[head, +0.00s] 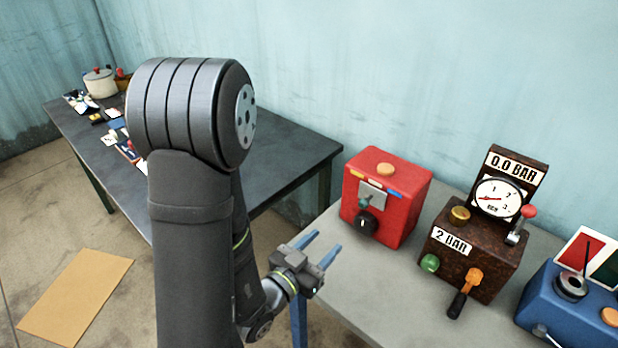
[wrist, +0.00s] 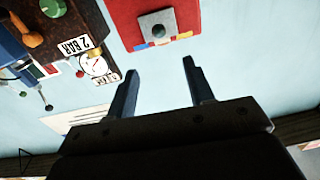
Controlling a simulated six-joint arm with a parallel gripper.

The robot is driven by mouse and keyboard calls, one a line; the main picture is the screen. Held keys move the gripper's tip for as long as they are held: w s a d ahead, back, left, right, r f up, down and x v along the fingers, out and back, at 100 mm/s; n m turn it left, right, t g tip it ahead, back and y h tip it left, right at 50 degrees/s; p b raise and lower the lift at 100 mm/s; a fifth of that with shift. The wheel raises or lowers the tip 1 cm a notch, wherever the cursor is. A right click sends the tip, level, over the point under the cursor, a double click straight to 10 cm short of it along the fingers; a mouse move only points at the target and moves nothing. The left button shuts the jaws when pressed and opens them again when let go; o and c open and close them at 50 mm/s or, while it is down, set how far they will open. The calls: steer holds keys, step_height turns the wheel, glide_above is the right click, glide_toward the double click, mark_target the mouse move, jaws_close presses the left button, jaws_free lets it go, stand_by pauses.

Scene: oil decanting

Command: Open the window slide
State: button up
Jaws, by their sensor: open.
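A red box (head: 408,208) stands on the light grey table and bears a grey slide plate (head: 376,191) on its front, which I take to be the window slide. A small teal knob (head: 364,202) sits on the plate. The wrist view shows the red box (wrist: 120,20) and the plate (wrist: 150,20) upside down at the top. My gripper (head: 327,242) is open and empty, in front and to the left of the box, apart from it. In the wrist view, my fingers (wrist: 160,68) point toward the box with a gap between. What lies behind the plate is hidden.
A black dial (head: 366,223) sits below the plate. A rusty brown gauge box (head: 480,262) with levers stands to the right, and a blue device (head: 550,305) beyond it. A dark table (head: 285,150) with small items is at the back left. A cardboard sheet (head: 75,300) lies on the floor.

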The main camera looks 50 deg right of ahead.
steer(key=s+a+t, duration=0.1)
steer(key=s+t, duration=0.1)
steer(key=s, duration=0.1)
steer(key=t, duration=0.1)
glide_toward(360, 206)
steer(key=shift+y, duration=0.3)
steer(key=d, duration=0.6)
steer(key=w+d, duration=0.1)
steer(key=d, duration=0.2)
steer(key=shift+w+r, duration=0.1)
steer(key=shift+r, duration=0.1)
steer(key=shift+c, duration=0.2)
jaws_close()
steer(key=shift+w, duration=0.15)
